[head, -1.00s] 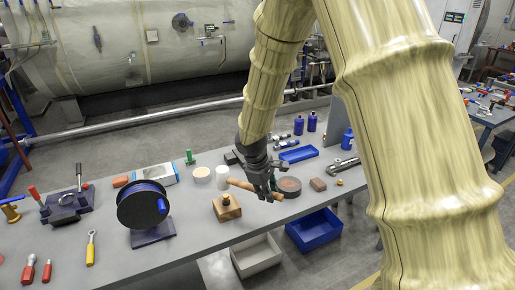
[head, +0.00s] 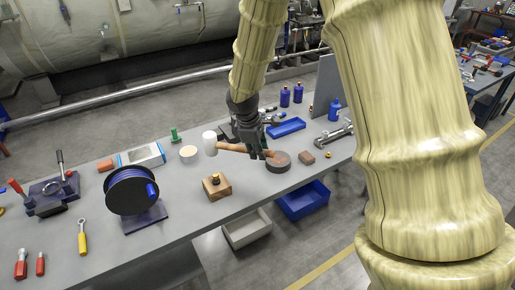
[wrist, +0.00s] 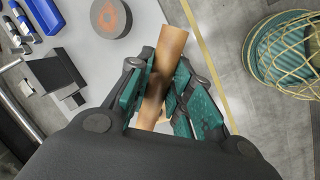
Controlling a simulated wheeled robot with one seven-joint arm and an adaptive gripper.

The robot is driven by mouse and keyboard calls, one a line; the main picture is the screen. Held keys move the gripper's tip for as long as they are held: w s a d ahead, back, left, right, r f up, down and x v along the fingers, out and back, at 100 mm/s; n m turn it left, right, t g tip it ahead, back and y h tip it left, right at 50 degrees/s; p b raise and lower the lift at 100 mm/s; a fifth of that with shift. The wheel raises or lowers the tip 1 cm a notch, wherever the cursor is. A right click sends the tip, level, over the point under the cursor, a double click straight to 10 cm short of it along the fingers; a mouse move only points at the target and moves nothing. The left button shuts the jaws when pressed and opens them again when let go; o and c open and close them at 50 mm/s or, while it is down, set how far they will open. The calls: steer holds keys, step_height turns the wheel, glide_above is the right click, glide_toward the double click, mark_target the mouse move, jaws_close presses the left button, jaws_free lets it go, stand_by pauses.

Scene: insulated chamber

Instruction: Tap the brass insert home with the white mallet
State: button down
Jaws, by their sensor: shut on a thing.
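The white mallet has a white cylindrical head (head: 210,142) and a brown wooden handle (head: 232,147). My gripper (head: 259,152) is shut on the handle, toward the end away from the head. In the wrist view the handle (wrist: 172,45) passes between the two green-padded fingers of my gripper (wrist: 158,92). The mallet head is not visible there. The brass insert (head: 215,179) stands up from the top of a wooden block (head: 217,191) on the bench. The block is in front of the mallet head and left of my gripper.
A cable reel (head: 131,190) stands left of the block. Bins hang below the front edge.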

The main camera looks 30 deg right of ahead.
steer(key=shift+f+b, duration=1)
steer(key=shift+f, duration=1.4)
